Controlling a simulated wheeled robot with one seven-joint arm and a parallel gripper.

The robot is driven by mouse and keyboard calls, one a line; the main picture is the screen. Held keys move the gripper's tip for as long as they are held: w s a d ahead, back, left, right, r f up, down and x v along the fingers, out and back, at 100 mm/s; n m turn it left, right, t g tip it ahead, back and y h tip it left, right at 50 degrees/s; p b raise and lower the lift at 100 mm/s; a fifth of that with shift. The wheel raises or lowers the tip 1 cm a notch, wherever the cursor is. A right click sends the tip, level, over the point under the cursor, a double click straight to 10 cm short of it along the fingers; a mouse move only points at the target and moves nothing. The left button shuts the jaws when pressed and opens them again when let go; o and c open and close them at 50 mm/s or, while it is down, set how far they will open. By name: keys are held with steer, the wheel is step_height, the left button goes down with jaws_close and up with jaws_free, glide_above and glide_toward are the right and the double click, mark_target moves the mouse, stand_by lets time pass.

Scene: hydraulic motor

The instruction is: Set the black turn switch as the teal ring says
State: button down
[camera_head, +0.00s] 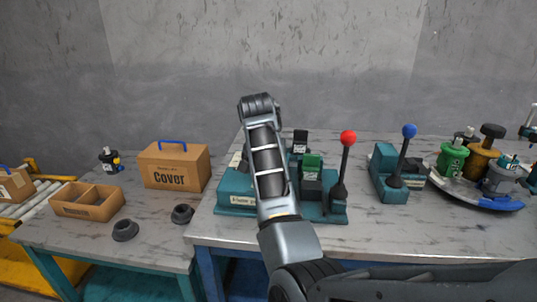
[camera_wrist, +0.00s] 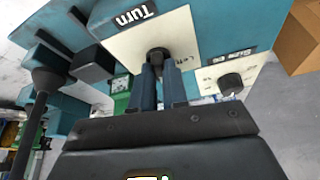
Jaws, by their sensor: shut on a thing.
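The black turn switch (camera_wrist: 158,56) sits on a cream plate (camera_wrist: 125,45) labelled "Turn" on a teal housing, in the wrist view. The word "Left" is printed to the right of the switch. My gripper (camera_wrist: 160,70) is shut on the switch, with one finger on each side. The fingers partly cover the switch, and I cannot tell its exact setting. In the head view my arm hides the switch and gripper. I cannot make out a teal ring in either view.
A second black knob (camera_wrist: 231,84) is on the same panel. A red-ball lever (camera_head: 347,138) and a blue-ball lever (camera_head: 409,131) stand to the right of my arm. A "Cover" box (camera_head: 177,166), a divided tray (camera_head: 62,202) and black rings (camera_head: 125,230) are on the left table.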

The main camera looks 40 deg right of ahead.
steer(key=n+p, duration=0.2)
steer(key=n+t+y+p, duration=0.1)
steer(key=n+p, duration=0.1)
steer(key=p, duration=0.1)
steer(key=n+p, duration=0.2)
steer(key=shift+s+d+r+t+y+p, duration=0.1)
steer(key=shift+s+r+t+y+p, duration=0.1)
steer(key=shift+r+t+y+p, duration=0.15)
steer(key=n+p, duration=0.1)
steer(key=n+y+p, duration=0.1)
steer(key=n, duration=0.1)
steer(key=n+y+p, duration=0.1)
steer(key=n, duration=0.1)
steer(key=shift+d+f+t, duration=0.1)
steer(key=shift+f+t, duration=0.2)
steer(key=shift+t, duration=0.05)
steer(key=shift+n, duration=0.3)
steer(key=c, duration=1.1)
jaws_free()
steer(key=shift+c, duration=0.2)
steer(key=v, duration=0.7)
steer(key=shift+r, duration=0.3)
steer(key=shift+s, duration=0.2)
